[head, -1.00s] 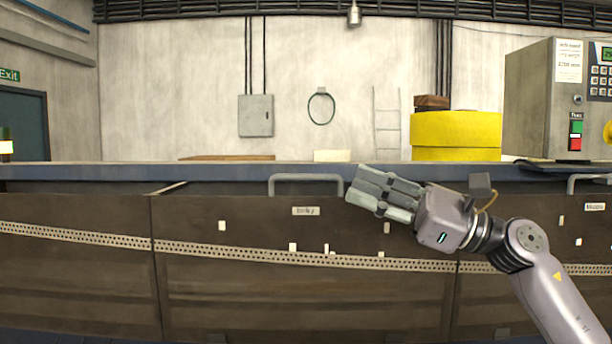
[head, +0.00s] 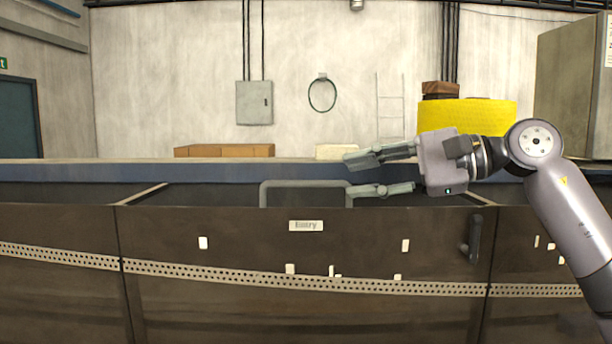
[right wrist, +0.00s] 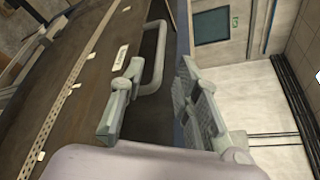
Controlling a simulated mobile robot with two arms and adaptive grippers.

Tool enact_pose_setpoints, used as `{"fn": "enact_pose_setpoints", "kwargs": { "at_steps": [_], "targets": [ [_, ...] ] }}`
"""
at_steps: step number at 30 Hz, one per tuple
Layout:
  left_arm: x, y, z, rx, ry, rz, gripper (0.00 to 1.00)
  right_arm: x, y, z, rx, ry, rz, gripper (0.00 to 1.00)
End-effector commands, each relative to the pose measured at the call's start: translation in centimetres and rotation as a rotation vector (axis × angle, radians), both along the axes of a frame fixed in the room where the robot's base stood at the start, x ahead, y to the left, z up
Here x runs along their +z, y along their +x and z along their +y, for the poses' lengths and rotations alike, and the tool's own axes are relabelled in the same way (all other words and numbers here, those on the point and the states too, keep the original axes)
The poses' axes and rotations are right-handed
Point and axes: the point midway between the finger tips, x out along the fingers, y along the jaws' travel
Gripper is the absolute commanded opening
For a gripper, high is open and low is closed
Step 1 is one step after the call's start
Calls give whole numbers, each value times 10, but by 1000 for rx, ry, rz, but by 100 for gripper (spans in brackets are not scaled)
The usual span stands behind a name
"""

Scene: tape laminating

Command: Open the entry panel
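The entry panel (head: 350,248) is a dark brown front with an "Entry" label (head: 306,226). A grey U-shaped handle (head: 305,183) stands at its top edge; it also shows in the right wrist view (right wrist: 158,62). My right gripper (head: 362,174) is open and empty, pointing left at the handle's right end. In the right wrist view, the handle lies ahead of the gap between the spread fingers (right wrist: 161,67). The lower finger is close to the handle's right post; I cannot tell whether they touch. My left gripper is not in view.
A blue-grey ledge (head: 230,172) runs behind the panel. A yellow roll (head: 465,112) and a brown box (head: 225,150) stand beyond it. A dark latch-like handle (head: 474,240) sits on the panel's right side. A grey cabinet (head: 575,90) stands at the right.

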Motion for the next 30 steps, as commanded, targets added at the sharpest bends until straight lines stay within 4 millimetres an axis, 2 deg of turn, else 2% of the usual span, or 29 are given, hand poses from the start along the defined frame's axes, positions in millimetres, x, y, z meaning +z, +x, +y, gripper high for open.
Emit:
{"fn": "enact_pose_setpoints", "kwargs": {
  "at_steps": [1, 7, 10, 18, 26, 30],
  "targets": [
    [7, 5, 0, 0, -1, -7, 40, 0, 3, 12, 5, -1, 2, 30],
    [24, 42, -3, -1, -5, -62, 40, -8, 17, 51, 4, 1, 4, 30],
    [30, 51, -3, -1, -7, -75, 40, -12, 22, 66, 4, 1, 2, 30],
    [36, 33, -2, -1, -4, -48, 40, -20, 31, 88, 1, 2, 2, 30],
    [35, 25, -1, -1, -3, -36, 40, -21, 32, 89, 0, 2, 1, 30],
    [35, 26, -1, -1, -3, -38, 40, -21, 32, 89, 0, 2, 1, 22]
  ]
}}
